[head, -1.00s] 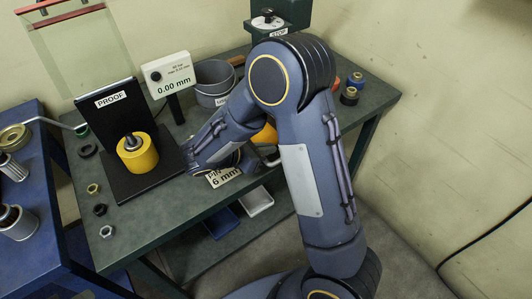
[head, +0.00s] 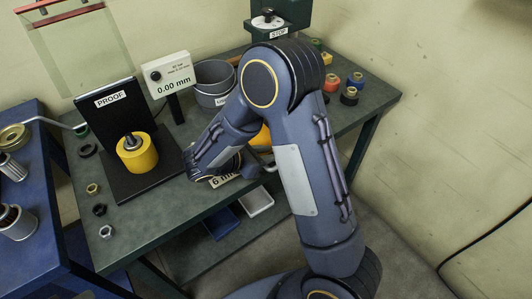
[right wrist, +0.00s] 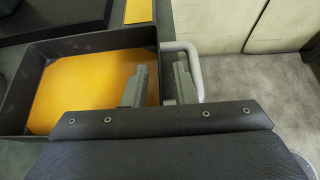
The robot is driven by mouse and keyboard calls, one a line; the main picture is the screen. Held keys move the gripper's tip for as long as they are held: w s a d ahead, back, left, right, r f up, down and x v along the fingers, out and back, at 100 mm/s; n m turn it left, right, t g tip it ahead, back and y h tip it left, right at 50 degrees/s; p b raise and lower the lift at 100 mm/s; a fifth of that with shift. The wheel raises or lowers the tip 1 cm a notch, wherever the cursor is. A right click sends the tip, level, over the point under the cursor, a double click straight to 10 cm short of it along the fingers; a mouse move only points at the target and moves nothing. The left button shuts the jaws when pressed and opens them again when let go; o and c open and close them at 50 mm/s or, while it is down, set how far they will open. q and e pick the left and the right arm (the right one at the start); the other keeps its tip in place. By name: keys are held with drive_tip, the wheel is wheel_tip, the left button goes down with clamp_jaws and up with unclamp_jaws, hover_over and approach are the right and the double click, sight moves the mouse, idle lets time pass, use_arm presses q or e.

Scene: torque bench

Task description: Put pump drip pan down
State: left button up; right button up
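The pump drip pan is a shallow dark tray with an orange floor (right wrist: 80,92), in the left half of the right wrist view. A light grey bar handle (right wrist: 198,72) sticks out from its right wall. In the head view my right arm covers much of the pan (head: 262,138); an orange part and the handle show. My right gripper (right wrist: 160,78) is open around the pan's right wall, one finger over the inside and the other between wall and handle. A gap shows between the fingers. Whether the pan rests fully on the bench is hidden. My left gripper is not in view.
Left of my right arm, the black PROOF stand (head: 110,120) holds a yellow cylinder (head: 137,153). Behind are a 0.00 mm display (head: 170,78) and a grey bucket (head: 214,84). A 6 mm plate (head: 224,180) lies at the front edge. Several small coloured pots stand back right.

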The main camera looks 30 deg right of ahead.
drive_tip(key=w+v, duration=0.1)
drive_tip(key=v, duration=1.1)
drive_tip(key=s+d+r+m+g+y, duration=0.2)
drive_tip(key=s+d+m+g+y, duration=0.1)
drive_tip(key=s+d+m+y, duration=0.65)
drive_tip(key=s+a+r+m+t+y, duration=0.3)
drive_tip(key=s+a+m+t+y, duration=0.2)
drive_tip(key=s+m, duration=0.4)
drive_tip(key=m+t+y, duration=0.1)
drive_tip(key=m+t, duration=0.1)
drive_tip(key=shift+s+a+t+y, duration=0.3)
drive_tip(key=shift+s+a+y, duration=0.05)
wheel_tip(320, 180, up, 3)
drive_tip(key=p, duration=0.3)
drive_tip(key=shift+r, duration=0.1)
